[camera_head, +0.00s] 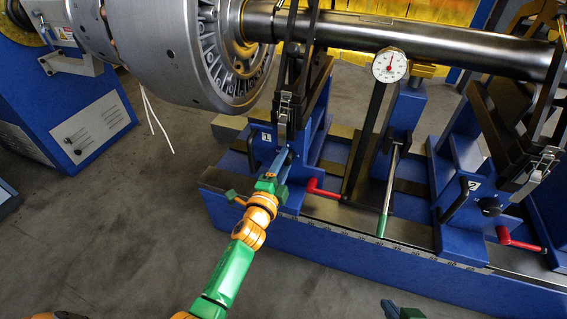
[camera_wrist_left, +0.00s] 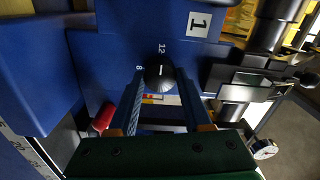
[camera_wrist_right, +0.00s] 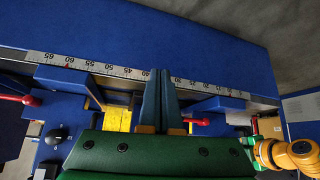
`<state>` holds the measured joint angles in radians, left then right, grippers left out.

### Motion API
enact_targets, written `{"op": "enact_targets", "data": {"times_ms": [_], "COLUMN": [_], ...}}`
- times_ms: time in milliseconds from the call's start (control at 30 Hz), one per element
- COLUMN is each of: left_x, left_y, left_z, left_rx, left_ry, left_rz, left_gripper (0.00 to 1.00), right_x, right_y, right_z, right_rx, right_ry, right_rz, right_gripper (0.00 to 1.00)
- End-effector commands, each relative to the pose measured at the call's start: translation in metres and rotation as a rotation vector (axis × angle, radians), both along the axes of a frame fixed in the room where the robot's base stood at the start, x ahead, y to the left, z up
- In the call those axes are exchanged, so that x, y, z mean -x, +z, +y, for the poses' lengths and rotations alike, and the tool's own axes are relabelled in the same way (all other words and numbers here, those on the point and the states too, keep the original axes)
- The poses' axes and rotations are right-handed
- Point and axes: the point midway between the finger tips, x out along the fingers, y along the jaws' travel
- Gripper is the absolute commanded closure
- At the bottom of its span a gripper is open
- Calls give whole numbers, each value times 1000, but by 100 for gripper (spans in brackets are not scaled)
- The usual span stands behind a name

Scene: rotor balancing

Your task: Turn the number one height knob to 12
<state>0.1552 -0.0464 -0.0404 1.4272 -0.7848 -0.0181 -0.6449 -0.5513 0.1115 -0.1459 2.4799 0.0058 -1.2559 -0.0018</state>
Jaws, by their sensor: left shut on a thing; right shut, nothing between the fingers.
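The number one height knob (camera_wrist_left: 160,76) is a black round knob on a blue support in the left wrist view. The printed 12 is above it and the 8 is to its upper left. A pale mark on the knob points up toward the 12. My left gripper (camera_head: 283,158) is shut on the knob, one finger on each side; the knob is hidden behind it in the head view. The label 1 (camera_head: 266,137) is on the same support. My right gripper (camera_wrist_right: 160,98) is shut and empty, with its fingers together in front of the blue base.
A second support with label 2 (camera_head: 474,185) and its black knob (camera_head: 490,206) stands at the right. Red handles (camera_head: 323,191) stick out near the ruler-edged base. A dial gauge (camera_head: 390,65) stands below the shaft (camera_head: 400,45). Grey floor at the lower left is clear.

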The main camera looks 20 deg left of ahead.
Motion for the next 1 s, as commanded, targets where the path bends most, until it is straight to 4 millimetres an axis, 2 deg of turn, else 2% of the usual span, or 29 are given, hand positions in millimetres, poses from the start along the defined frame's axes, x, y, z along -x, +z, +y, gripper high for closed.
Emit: {"op": "enact_targets", "data": {"times_ms": [67, 100, 200, 500, 567, 767, 800, 867, 1000], "left_x": [0, 0, 0, 1, 4, 25, 36, 49, 68], "left_y": [0, 0, 0, 0, 1, 1, 2, 2, 1], "left_z": [0, 0, 0, 0, 0, 1, 1, 2, 2], "left_rx": [-2, -2, -1, 0, 0, 0, 1, 1, 1], "left_ry": [0, 0, 0, 0, 0, 0, 0, 1, 1], "left_rz": [1, 1, 1, 1, 1, 3, 4, 4, 2], "left_gripper": [100, 43, 21, 21, 21, 21, 21, 21, 21], "right_x": [0, 0, 0, 0, 7, 56, 61, 68, 66], "right_y": [0, 0, 0, 0, -3, -22, -27, -35, -48], "right_z": [0, 0, 0, -1, -4, -16, -17, -19, -18], "right_rx": [0, 0, 0, 2, 12, 52, 58, 65, 66], "right_ry": [0, 0, 0, -1, -4, -19, -21, -24, -25], "right_rz": [0, 0, 0, 4, 41, 293, 332, 378, 384], "right_gripper": [100, 100, 100, 100, 100, 100, 100, 100, 100]}}
